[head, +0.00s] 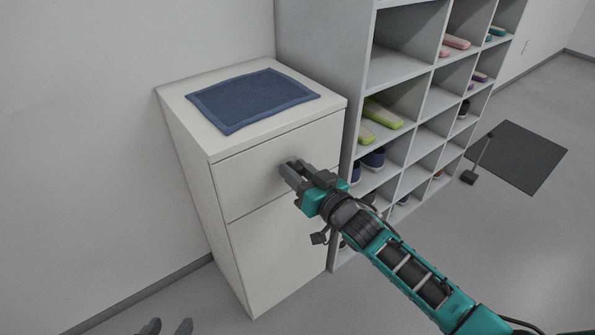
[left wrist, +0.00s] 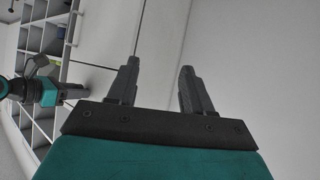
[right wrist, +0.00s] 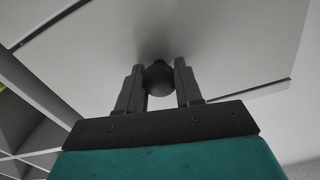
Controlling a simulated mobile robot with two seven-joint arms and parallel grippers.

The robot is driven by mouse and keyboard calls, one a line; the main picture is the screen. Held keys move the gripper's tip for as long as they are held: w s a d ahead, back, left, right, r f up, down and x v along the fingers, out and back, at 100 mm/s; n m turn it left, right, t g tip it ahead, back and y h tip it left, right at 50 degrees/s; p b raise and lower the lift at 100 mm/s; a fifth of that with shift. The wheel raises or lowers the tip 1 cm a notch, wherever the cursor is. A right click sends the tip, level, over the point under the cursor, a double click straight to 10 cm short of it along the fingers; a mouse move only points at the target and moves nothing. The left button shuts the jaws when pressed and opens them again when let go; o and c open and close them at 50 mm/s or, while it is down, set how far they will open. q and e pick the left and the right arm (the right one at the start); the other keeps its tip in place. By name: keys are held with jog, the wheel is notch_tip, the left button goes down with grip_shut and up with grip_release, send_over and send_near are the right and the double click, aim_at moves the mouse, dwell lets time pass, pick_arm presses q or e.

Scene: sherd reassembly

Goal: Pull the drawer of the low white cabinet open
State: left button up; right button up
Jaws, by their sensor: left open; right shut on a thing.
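The low white cabinet (head: 195,120) stands against the wall, with a drawer front (head: 250,168) at the top and a larger panel below. The drawer looks flush with the cabinet. My right gripper (head: 287,169) is at the drawer front, shut on a dark round knob (right wrist: 158,78), which shows between its fingers in the right wrist view. In the head view the knob is hidden by the gripper. My left gripper (head: 165,326) shows only its fingertips at the bottom edge of the head view. In the left wrist view its fingers (left wrist: 158,85) are apart and empty.
A dark mat (head: 520,155) and a long-handled dustpan (head: 470,177) are on the floor. Floor in front of the cabinet is clear.

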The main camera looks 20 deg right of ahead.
grip_shut()
pick_arm(q)
jog(key=shift+r, duration=0.1)
pick_arm(e)
jog(key=shift+s+d+r+p, duration=0.1)
jog(key=shift+s+p, duration=0.15)
jog(key=shift+p, duration=0.05)
pick_arm(q)
notch_tip(320, 180, up, 7)
jog(key=a+p, duration=0.1)
jog(key=p, duration=0.8)
jog(key=shift+s+a, duration=0.15)
jog(key=shift+s, duration=0.2)
pick_arm(e)
jog(key=v, duration=1.8)
jog(key=shift+s, duration=0.3)
pick_arm(q)
jog(key=shift+w+r, duration=0.1)
jog(key=shift+w, duration=0.05)
pick_arm(e)
jog(key=o, duration=0.6)
grip_release()
jog(key=shift+o, duration=0.2)
jog(key=shift+s+d, duration=0.1)
